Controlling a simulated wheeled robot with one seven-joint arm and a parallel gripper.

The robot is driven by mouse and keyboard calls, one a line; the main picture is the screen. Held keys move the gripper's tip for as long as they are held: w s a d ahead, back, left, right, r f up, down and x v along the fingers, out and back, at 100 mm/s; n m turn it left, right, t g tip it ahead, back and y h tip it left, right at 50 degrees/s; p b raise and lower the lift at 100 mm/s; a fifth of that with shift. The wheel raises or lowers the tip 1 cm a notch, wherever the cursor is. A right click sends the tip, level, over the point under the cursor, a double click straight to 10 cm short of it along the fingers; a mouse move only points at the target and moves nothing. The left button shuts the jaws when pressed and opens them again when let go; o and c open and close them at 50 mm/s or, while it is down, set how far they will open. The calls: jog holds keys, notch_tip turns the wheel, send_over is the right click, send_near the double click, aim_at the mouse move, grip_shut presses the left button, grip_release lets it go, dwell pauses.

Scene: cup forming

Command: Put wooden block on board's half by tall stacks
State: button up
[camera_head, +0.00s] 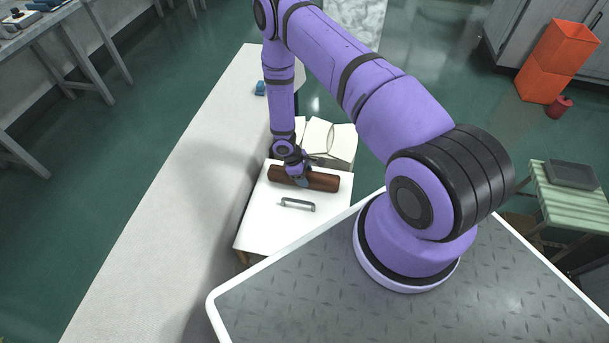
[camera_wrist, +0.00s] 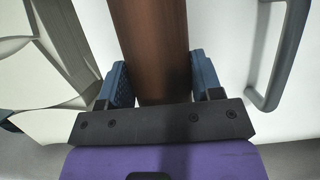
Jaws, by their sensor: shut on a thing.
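The wooden block (camera_head: 325,181), long and dark brown, lies level at the far half of the white board (camera_head: 275,222), beside the pale stacks (camera_head: 327,138). My gripper (camera_head: 300,179) comes down from above near the block's middle. In the wrist view my gripper (camera_wrist: 160,78) is shut on the block (camera_wrist: 150,35), with one blue finger pad on each side. The stacks (camera_wrist: 45,50) show at the left there, and the board (camera_wrist: 225,40) shows on the right. I cannot tell whether the block touches the board or is just above it.
A grey handle (camera_head: 298,204) stands up from the board's near half, apart from the block. A long pale counter (camera_head: 155,205) runs along the left, with a small blue object (camera_head: 260,88) on it. The board's near half is otherwise clear.

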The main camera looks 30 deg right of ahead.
jog(key=shift+f, duration=0.1)
jog(key=o, duration=1.3)
